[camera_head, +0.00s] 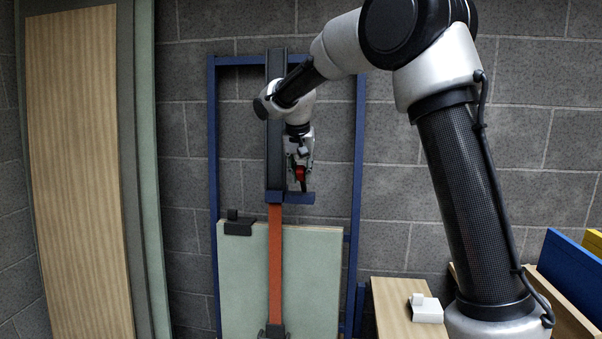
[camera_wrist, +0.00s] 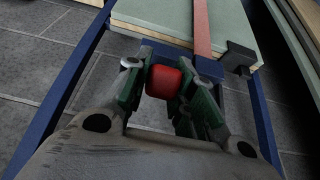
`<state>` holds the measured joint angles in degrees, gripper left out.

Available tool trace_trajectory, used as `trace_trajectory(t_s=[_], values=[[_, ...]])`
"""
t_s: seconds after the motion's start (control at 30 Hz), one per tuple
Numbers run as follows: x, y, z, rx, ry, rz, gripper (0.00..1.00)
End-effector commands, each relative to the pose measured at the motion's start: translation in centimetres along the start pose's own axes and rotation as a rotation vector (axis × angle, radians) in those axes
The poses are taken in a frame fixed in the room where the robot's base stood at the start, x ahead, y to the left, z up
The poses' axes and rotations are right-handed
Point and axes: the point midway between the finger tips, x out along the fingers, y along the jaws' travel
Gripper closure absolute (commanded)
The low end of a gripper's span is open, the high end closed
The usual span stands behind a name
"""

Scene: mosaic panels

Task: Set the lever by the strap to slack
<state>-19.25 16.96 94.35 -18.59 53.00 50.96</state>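The strap (camera_head: 275,265) is a long orange-red band running down over a pale green panel (camera_head: 312,265); it also shows in the wrist view (camera_wrist: 202,25). A red block-like knob, seemingly the lever's grip, shows in the wrist view (camera_wrist: 165,82) beside the strap, near a blue crosspiece. My gripper (camera_head: 299,176) points down just right of the strap's upper end. In the wrist view my gripper (camera_wrist: 167,88) has its green-padded fingers on both sides of the red knob, seemingly touching it. The lever's shaft and any slack marking are hidden.
A blue upright frame (camera_head: 360,150) stands against the grey block wall. A black clamp (camera_head: 238,226) sits on the panel's top left edge. A wooden board (camera_head: 80,170) leans at left. A wooden bench (camera_head: 400,300) with a white block (camera_head: 427,308) is at lower right.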

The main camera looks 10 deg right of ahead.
Motion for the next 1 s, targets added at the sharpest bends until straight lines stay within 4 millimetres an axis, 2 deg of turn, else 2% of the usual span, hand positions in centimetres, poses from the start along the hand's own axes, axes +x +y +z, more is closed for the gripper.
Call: trace_trajectory(t_s=[0.37,1.0], values=[[-0.1,0.0,-0.6,0.001,-0.046,0.000,1.00],[-0.5,0.0,-4.7,0.000,-0.431,-0.002,1.00]])
